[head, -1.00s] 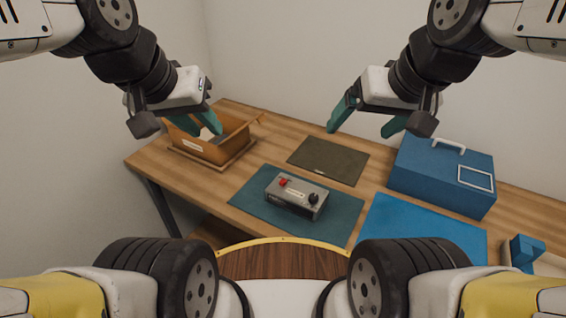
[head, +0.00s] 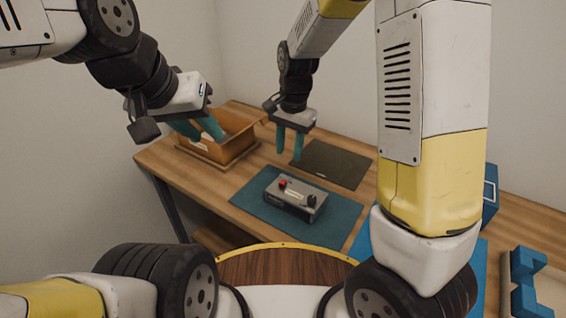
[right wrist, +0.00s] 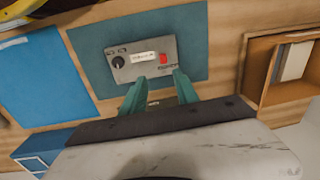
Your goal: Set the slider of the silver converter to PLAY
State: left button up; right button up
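The silver converter (head: 295,197) lies on a dark teal mat (head: 262,207) on the table. It has a red part on the left and a black knob on the right of its top. The right wrist view also shows the converter (right wrist: 150,74), with a pale label between knob and red part; the slider's setting is too small to read. My right gripper (head: 289,156) is open and empty, pointing down above and behind the converter; its fingers (right wrist: 162,84) show in the right wrist view.
The orange-brown bin (head: 238,145) stands at the back left. A dark mat (head: 335,165) lies behind the converter. A blue box (head: 490,193) at the right is mostly hidden by my right arm. A blue holder (head: 528,280) sits at the right front.

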aim_at(282, 182)
jog(key=shift+m+h, duration=0.3)
jog(key=f, duration=0.1)
jog(key=a+f, duration=0.1)
jog(key=f, duration=0.1)
jog(key=shift+w+a+f, duration=0.3)
jog(key=shift+w+f, duration=0.05)
jog(key=shift+w, duration=0.05)
notch_tip(282, 182, down, 8)
jog(key=shift+r, duration=0.1)
grip_shut()
jog(key=shift+a, duration=0.1)
dwell(0.9)
